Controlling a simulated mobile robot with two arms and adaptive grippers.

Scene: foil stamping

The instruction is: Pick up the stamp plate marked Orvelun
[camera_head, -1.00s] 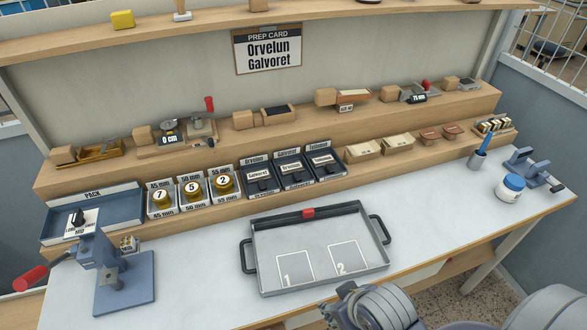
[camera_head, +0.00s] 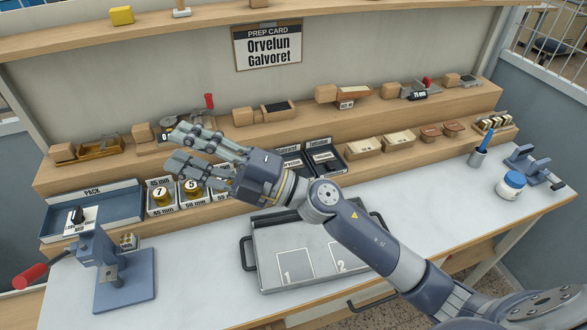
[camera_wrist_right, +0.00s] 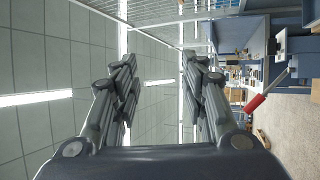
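My right gripper (camera_head: 172,150) is open and empty, its fingers apart and pointing left, in front of the stepped shelf. Its fingers also show spread in the right wrist view (camera_wrist_right: 156,75), with nothing between them. It hides the left of the three dark plate trays and part of the middle one. The middle tray (camera_head: 293,161) carries a Galvoret label. The right tray (camera_head: 329,166) shows a dark plate inside; its small lettering is hard to read. I cannot make out a plate marked Orvelun now. The prep card (camera_head: 267,47) reads Orvelun, Galvoret. My left gripper is out of view.
A grey tray (camera_head: 262,278) with numbered spots lies under my right forearm. A blue press (camera_head: 122,283) with a red handle stands front left, near the PACK tray (camera_head: 121,203). The front right counter is clear.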

